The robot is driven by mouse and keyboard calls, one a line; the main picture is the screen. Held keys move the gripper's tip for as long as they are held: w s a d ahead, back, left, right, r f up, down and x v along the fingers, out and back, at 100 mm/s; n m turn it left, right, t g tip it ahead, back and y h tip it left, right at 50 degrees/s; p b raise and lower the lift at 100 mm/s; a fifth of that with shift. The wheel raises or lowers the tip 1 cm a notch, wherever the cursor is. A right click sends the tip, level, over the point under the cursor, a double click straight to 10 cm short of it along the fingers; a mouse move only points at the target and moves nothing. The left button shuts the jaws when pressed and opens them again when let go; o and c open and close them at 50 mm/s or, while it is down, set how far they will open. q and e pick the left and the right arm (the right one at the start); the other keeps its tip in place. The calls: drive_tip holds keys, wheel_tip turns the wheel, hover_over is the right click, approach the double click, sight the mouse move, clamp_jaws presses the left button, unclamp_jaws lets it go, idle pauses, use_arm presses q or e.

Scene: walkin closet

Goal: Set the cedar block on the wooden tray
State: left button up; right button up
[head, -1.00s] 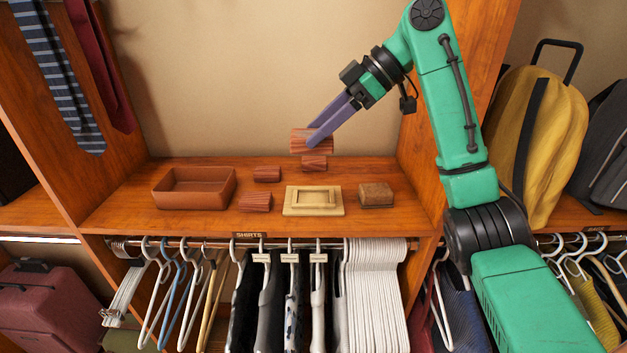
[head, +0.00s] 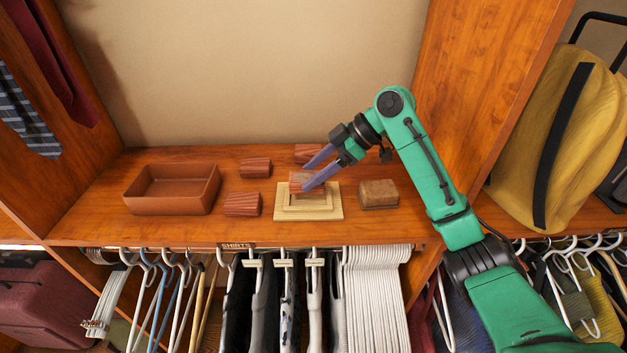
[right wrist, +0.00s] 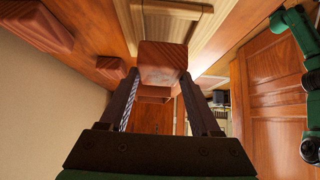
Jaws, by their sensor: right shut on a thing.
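My right gripper (head: 312,179) is shut on a reddish, grooved cedar block (head: 298,176). The block is over the back left part of the pale wooden tray (head: 330,208), which has a raised inner frame. I cannot tell whether the block touches the tray or hangs just above it. In the right wrist view the cedar block (right wrist: 163,60) sits between the fingers, and the tray (right wrist: 205,32) lies beyond it. My left gripper is not in view.
Similar reddish blocks stand on the shelf: two left of the tray (head: 255,167) (head: 242,204) and one behind it (head: 306,152). An open reddish-brown bin (head: 172,204) is at the left, a brown box (head: 378,193) to the right. Hangers (head: 375,290) hang below the front edge.

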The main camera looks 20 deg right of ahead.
drive_tip(key=f, duration=0.2)
drive_tip(key=shift+s+a+f+p, duration=0.1)
drive_tip(key=shift+s+f+p, duration=0.2)
drive_tip(key=shift+f+p, duration=0.05)
drive_tip(key=shift+f, duration=0.2)
drive_tip(key=shift+s, duration=0.1)
drive_tip(key=o, duration=1.5)
drive_tip(key=shift+f, duration=0.1)
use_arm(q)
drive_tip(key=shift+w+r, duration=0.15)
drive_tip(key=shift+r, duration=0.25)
use_arm(e)
drive_tip(key=b+v, duration=0.2)
drive_tip(key=v, duration=0.4)
drive_tip(key=shift+d+r+b, duration=0.25)
drive_tip(key=shift+d+b, duration=0.05)
drive_tip(key=shift+d, duration=0.05)
drive_tip(key=shift+d+r, duration=0.2)
drive_tip(key=shift+r, duration=0.1)
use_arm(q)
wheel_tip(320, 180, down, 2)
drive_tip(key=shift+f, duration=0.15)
use_arm(e)
drive_tip(key=shift+r, duration=0.1)
